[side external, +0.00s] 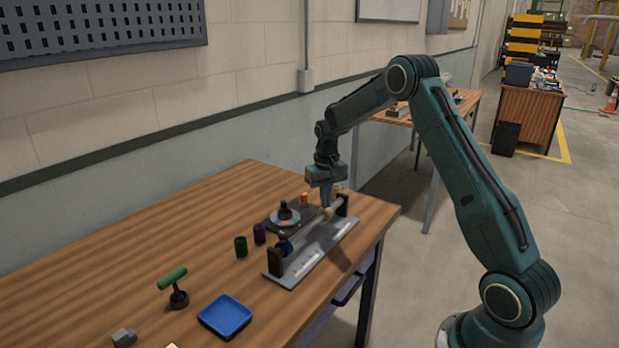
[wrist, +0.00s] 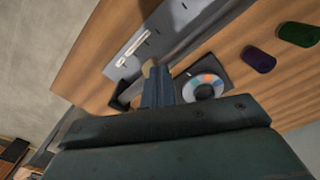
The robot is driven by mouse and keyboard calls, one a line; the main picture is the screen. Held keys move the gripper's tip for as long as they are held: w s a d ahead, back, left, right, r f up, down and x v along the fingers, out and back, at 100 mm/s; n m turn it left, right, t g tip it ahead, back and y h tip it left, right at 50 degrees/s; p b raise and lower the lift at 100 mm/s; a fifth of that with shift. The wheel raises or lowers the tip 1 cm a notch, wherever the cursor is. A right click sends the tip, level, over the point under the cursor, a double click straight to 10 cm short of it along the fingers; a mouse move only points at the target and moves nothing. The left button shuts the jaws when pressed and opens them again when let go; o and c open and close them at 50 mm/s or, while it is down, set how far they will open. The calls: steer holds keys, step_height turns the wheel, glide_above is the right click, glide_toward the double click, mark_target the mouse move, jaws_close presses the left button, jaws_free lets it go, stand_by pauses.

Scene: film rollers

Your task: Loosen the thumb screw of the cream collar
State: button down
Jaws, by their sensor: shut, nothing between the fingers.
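The roller stand (side external: 306,262) is a grey base with black end brackets and a roller between them, near the table's right edge. A cream collar (side external: 328,213) seems to sit on the roller toward the far bracket. A small cream part also shows at the fingertips in the wrist view (wrist: 151,66). My gripper (side external: 326,204) points down right above the collar, its blue fingers (wrist: 155,80) shut with nothing between them. I cannot tell whether the fingertips touch the collar. The thumb screw cannot be made out; the fingers may hide it. A blue collar (side external: 286,247) sits toward the near bracket.
A dark plate with a segmented disc (side external: 285,217) lies beside the stand. A green cylinder (side external: 240,246), a purple cylinder (side external: 259,234) and an orange piece (side external: 305,198) stand close by. A green-handled tool (side external: 173,279), blue tray (side external: 225,317) and grey block (side external: 124,338) are nearer. The table's left is clear.

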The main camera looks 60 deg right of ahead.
steer(key=shift+s+d, duration=0.4)
steer(key=shift+d, duration=0.4)
stand_by(0.6)
steer(key=shift+s, duration=0.1)
steer(key=shift+s, duration=0.3)
steer(key=shift+r, duration=0.1)
steer(key=shift+r, duration=2.9)
steer(key=shift+w+a+r, duration=0.45)
steer(key=shift+w+a, duration=0.2)
steer(key=shift+w, duration=0.05)
